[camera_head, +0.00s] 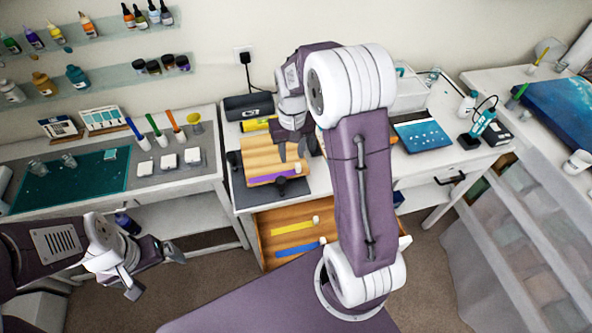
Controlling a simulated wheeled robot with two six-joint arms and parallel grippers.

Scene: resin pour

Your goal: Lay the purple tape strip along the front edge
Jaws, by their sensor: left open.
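The purple tape strip (262,179) lies across the lower, front part of a wooden board (262,158), close to its front edge. My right gripper (292,151) points down over the board's right side, behind the strip. Its fingers look apart, with nothing seen between them. My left gripper (157,269) is open and empty, over the floor at the lower left, well away from the board.
An open drawer (264,237) below the board holds a yellow strip (292,227) and a blue strip (294,251). A black case (248,106) stands behind the board. My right arm hides part of the desk.

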